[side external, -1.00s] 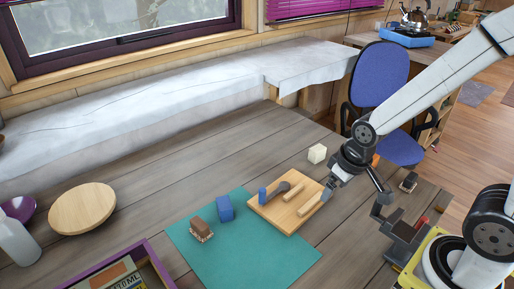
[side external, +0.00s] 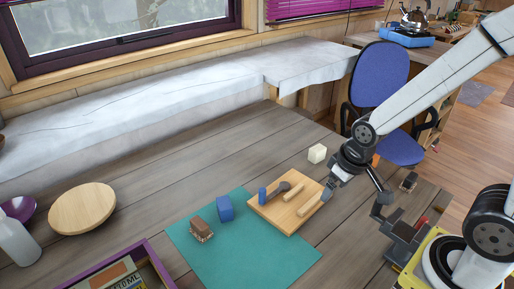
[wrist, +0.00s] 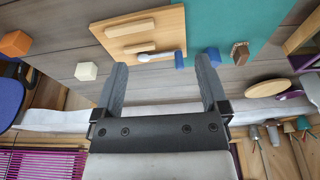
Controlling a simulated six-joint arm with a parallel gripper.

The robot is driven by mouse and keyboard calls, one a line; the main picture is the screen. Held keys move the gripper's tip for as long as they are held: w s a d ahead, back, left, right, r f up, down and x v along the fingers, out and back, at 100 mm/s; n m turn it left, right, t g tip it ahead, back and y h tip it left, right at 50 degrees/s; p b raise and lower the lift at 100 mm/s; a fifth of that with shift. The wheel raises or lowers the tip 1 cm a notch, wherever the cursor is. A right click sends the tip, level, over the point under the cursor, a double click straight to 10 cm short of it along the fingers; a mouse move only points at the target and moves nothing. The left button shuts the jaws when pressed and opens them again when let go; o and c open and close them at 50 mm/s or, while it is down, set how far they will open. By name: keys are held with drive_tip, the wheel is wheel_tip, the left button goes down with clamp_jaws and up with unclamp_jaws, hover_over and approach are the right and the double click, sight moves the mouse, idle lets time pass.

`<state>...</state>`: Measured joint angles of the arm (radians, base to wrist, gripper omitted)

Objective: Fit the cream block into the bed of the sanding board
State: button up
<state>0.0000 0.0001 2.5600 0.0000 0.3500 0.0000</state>
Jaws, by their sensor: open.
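The cream block (side external: 317,153) stands on the grey plank table just beyond the wooden board; it also shows in the wrist view (wrist: 86,71), left of the fingers. The sanding board appears to be the pale wooden board (side external: 270,215), lying partly on the green mat. My gripper (wrist: 161,62) is open and empty, above the board's right end in the side view. The cream block is outside the fingers. I cannot make out the bed clearly.
A blue block (side external: 225,209) and a brown block (side external: 201,229) are on the green mat (side external: 255,260). A purple-edged box (side external: 150,255), a round wooden plate (side external: 82,208) and a white bottle (side external: 15,240) are at the left. An orange block (wrist: 15,43) shows in the wrist view.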

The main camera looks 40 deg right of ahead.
drive_tip(key=shift+o, duration=0.4)
drive_tip(key=shift+w, duration=0.1)
drive_tip(key=t, duration=0.2)
hover_over(319, 149)
drive_tip(key=s, duration=0.2)
wheel_tip(319, 149, down, 12)
drive_tip(key=shift+w+d+f+m, duration=0.1)
drive_tip(key=shift+w+f+m, duration=0.1)
drive_tip(key=shift+f, duration=0.4)
drive_tip(key=shift+w+f+m, duration=0.1)
drive_tip(key=shift+w+f, duration=0.05)
drive_tip(key=shift+f, duration=0.45)
